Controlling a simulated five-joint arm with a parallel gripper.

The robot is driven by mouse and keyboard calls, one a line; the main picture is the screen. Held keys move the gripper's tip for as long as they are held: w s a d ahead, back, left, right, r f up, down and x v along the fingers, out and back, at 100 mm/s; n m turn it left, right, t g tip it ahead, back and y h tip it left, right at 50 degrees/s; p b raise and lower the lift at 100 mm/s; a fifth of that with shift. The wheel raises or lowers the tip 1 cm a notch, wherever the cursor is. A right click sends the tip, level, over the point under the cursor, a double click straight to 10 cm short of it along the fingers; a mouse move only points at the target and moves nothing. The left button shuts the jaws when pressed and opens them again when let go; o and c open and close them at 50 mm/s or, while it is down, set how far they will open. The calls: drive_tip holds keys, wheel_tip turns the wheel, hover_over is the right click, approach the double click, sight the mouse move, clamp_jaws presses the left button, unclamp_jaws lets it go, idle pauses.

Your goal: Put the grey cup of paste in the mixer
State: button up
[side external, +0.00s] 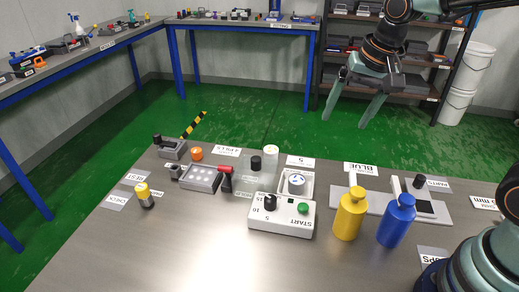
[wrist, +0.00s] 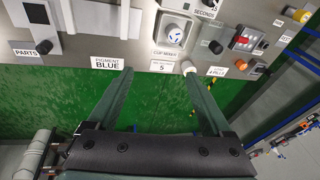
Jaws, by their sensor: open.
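A pale grey-white cup (side external: 270,153) stands upright at the far edge of the steel table. It looks like the grey cup, but its contents cannot be made out. In the wrist view this cup (wrist: 187,67) is close to the tip of the right-hand finger. The mixer (side external: 308,187) is a white box with a round blue-and-white well, nearer the table's front than the cup; it also shows in the wrist view (wrist: 186,22) by the CUP MIXER label. My gripper (side external: 345,122) is open and empty, raised beyond the far edge, with green floor between its fingers (wrist: 158,73).
A white timer box (side external: 281,222) with a green START button stands in front of the mixer. Yellow (side external: 349,217) and blue (side external: 396,222) bottles stand to its right. A grey tray (side external: 200,178), a red-handled tool (side external: 225,178) and a black-capped container (side external: 256,163) stand left.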

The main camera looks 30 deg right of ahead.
drive_tip(key=s+d+r+n+t, duration=0.1)
drive_tip(key=s+d+n+t, duration=0.1)
drive_tip(key=s+n, duration=0.4)
drive_tip(key=shift+s+d+r+n, duration=0.15)
drive_tip(key=shift+d+r+n, duration=0.15)
drive_tip(key=shift+n, duration=0.6)
